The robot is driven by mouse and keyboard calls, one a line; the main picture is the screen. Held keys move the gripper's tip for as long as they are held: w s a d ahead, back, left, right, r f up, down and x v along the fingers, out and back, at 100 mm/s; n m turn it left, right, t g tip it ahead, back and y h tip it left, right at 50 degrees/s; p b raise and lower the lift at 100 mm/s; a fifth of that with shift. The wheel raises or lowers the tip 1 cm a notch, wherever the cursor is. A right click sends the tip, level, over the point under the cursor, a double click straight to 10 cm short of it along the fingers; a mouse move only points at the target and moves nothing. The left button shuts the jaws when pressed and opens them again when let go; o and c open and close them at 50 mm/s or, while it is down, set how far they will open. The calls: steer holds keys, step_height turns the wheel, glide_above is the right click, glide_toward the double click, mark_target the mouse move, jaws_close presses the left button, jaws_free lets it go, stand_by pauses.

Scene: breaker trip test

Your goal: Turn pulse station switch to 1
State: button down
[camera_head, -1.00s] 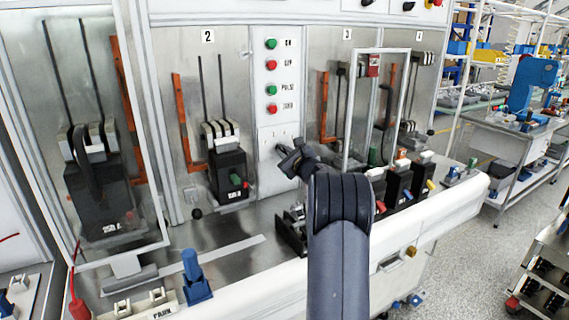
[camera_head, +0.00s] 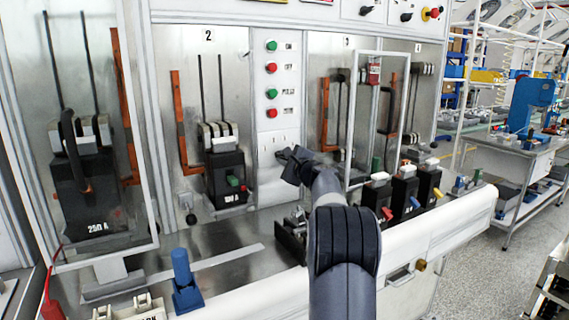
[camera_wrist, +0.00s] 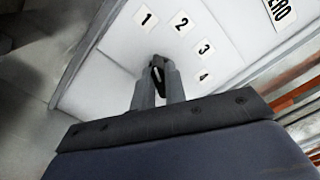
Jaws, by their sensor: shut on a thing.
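The pulse station switch is a small dark knob (camera_wrist: 158,76) on a white panel, seen between my fingertips in the wrist view. Printed numbers 1 (camera_wrist: 146,16), 2 (camera_wrist: 181,23), 3 (camera_wrist: 205,47) and 4 (camera_wrist: 204,77) curve above and to the right of it. My gripper (camera_wrist: 158,84) is shut on the knob, with one finger on each side. Which number the knob points to, I cannot tell. In the head view my gripper (camera_head: 289,158) is at the pale panel (camera_head: 271,145) below the button column, and it hides the knob.
Green and red buttons (camera_head: 272,93) stand above the switch panel. Breaker 2 (camera_head: 226,175) is to the left. An open framed door (camera_head: 370,58) and several breakers with coloured levers (camera_head: 404,185) are to the right. A blue handle (camera_head: 183,270) stands on the bench at front left.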

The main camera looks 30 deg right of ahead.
stand_by(0.3)
steer(key=c, duration=1.4)
jaws_free()
steer(key=shift+c, duration=0.2)
steer(key=s+b, duration=0.3)
steer(key=s, duration=0.7)
steer(key=shift+s+a, duration=0.3)
steer(key=shift+s, duration=0.1)
steer(key=shift+w, duration=0.15)
steer(key=w+p, duration=0.1)
steer(key=w, duration=0.2)
steer(key=w+p, duration=0.1)
steer(key=w, duration=0.3)
steer(key=w+p, duration=0.1)
steer(key=w, duration=0.2)
steer(key=shift+w+d, duration=0.3)
steer(key=shift+w, duration=0.05)
steer(key=shift+s+f, duration=0.1)
steer(key=shift+s, duration=0.05)
